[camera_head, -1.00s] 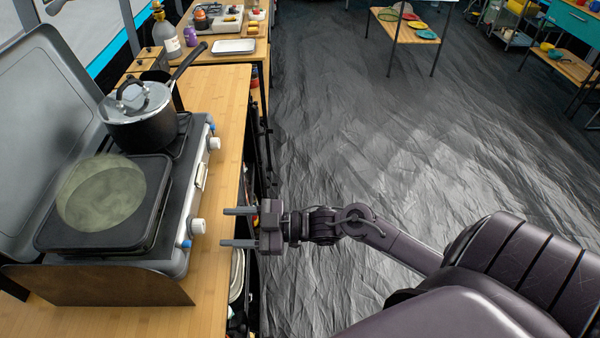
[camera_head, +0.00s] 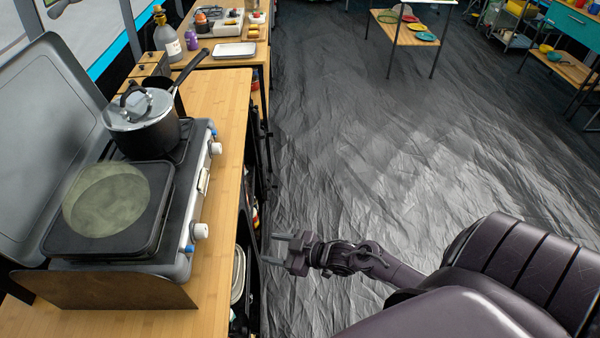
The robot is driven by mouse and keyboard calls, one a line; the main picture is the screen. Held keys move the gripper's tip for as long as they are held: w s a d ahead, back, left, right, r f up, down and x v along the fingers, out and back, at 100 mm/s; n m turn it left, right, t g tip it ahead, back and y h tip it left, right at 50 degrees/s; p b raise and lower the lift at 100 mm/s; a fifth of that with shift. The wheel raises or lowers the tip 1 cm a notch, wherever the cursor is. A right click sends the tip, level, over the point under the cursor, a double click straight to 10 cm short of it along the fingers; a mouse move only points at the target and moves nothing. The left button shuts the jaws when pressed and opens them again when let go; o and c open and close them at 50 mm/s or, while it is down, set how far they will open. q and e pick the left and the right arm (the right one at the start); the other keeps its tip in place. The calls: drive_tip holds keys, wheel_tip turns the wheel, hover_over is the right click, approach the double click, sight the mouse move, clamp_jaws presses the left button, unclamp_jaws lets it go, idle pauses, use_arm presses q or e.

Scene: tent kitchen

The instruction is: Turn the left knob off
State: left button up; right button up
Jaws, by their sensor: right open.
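A grey camping stove (camera_head: 178,262) sits on the wooden counter, its knob side facing right. The near knob (camera_head: 200,231), which is the left one seen from the stove's front, is white with a blue part beside it. The far knob (camera_head: 215,148) is similar. Their exact turn is too small to tell. My right gripper (camera_head: 270,249) is open and empty, to the right of the near knob and past the counter edge, touching nothing. My left gripper is out of view.
A black griddle (camera_head: 70,243) with a pale hazy round patch lies on the near burner. A lidded pot (camera_head: 147,137) stands on the far burner, handle to the back right. A wooden board (camera_head: 105,290) stands at the stove's near side.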

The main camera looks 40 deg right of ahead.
drive_tip(key=s+d+f+m+g+h+p, duration=0.1)
drive_tip(key=s+f+h, duration=0.1)
drive_tip(key=f, duration=0.4)
drive_tip(key=s+d+f+m+g+h, duration=0.1)
drive_tip(key=s+f, duration=0.4)
drive_tip(key=f, duration=0.2)
drive_tip(key=shift+d+m+g+h+p, duration=0.3)
drive_tip(key=shift+m+g+h+p, duration=0.05)
drive_tip(key=shift+m+g+h, duration=0.05)
drive_tip(key=shift+s, duration=0.1)
drive_tip(key=s+f+m+g+h, duration=0.1)
drive_tip(key=s+f+g+h, duration=0.1)
drive_tip(key=s+f, duration=1)
drive_tip(key=shift+s+a+m+g, duration=0.3)
drive_tip(key=shift+s+a+g, duration=0.1)
drive_tip(key=shift+g, duration=0.5)
drive_tip(key=s+f+g, duration=0.1)
drive_tip(key=s+f, duration=0.1)
drive_tip(key=s, duration=0.3)
drive_tip(key=s+a+f+g+h, duration=0.1)
drive_tip(key=s+f+g, duration=0.1)
drive_tip(key=s, duration=0.3)
drive_tip(key=s+a+f+g, duration=0.1)
drive_tip(key=s, duration=0.4)
drive_tip(key=shift+s+f+m+h, duration=0.1)
drive_tip(key=shift+f+m+h, duration=0.2)
drive_tip(key=shift+f+h, duration=0.1)
drive_tip(key=shift+c, duration=0.2)
